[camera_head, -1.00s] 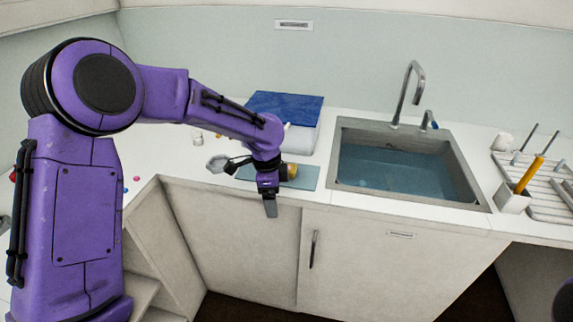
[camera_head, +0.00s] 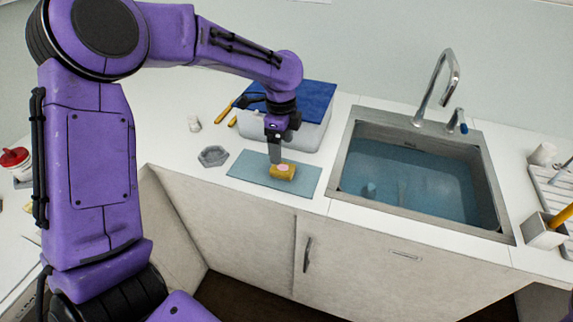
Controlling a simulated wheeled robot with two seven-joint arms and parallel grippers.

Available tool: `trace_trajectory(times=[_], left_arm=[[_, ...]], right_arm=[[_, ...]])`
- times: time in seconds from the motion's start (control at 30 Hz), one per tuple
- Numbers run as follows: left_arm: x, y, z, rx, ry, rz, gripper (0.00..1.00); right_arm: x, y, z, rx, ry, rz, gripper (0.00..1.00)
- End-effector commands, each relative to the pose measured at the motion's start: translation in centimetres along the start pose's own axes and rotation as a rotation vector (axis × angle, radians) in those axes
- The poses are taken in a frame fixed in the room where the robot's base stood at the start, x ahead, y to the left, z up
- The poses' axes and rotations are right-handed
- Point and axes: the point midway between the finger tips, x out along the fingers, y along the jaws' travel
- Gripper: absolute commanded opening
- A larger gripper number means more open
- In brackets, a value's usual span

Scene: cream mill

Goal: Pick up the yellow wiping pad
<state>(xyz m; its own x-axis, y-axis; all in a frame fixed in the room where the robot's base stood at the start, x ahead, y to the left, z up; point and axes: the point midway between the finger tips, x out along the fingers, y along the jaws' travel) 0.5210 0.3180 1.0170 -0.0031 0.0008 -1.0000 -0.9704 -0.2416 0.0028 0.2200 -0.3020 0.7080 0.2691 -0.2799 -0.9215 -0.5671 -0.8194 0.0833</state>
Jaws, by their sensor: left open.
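The yellow wiping pad (camera_head: 283,172) lies on a flat blue-grey mat (camera_head: 248,166) on the white counter, left of the sink. A pinkish patch shows on its top. My left gripper (camera_head: 275,157) points down just behind and left of the pad, its fingertip close to the pad's edge. I cannot tell whether it touches. The gripper is open and holds nothing that I can see. One finger hides the other. My right gripper is out of view.
A container with a blue lid (camera_head: 312,98) stands behind the mat. The sink (camera_head: 420,180) with water is to the right. A grey hexagonal dish (camera_head: 213,156) and a small white item (camera_head: 194,123) lie left. A holder (camera_head: 541,232) stands at far right.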

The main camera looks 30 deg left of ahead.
Motion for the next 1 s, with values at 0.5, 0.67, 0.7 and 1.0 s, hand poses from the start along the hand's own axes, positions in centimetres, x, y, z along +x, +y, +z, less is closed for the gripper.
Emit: trace_trajectory(times=[0.5, 0.67, 0.7, 1.0], left_arm=[[7.6, -0.1, -0.6, 0.011, 0.000, 0.000, 0.83], [7.8, -0.1, -0.5, 0.009, 0.001, -0.002, 0.83], [7.8, -0.1, -0.5, 0.009, 0.001, -0.002, 0.83], [7.8, -0.1, -0.5, 0.009, 0.001, -0.001, 0.24]], right_arm=[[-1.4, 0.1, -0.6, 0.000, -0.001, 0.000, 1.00], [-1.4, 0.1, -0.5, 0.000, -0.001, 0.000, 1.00], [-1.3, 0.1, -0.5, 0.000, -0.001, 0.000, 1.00], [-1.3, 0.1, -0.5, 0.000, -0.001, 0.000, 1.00]])
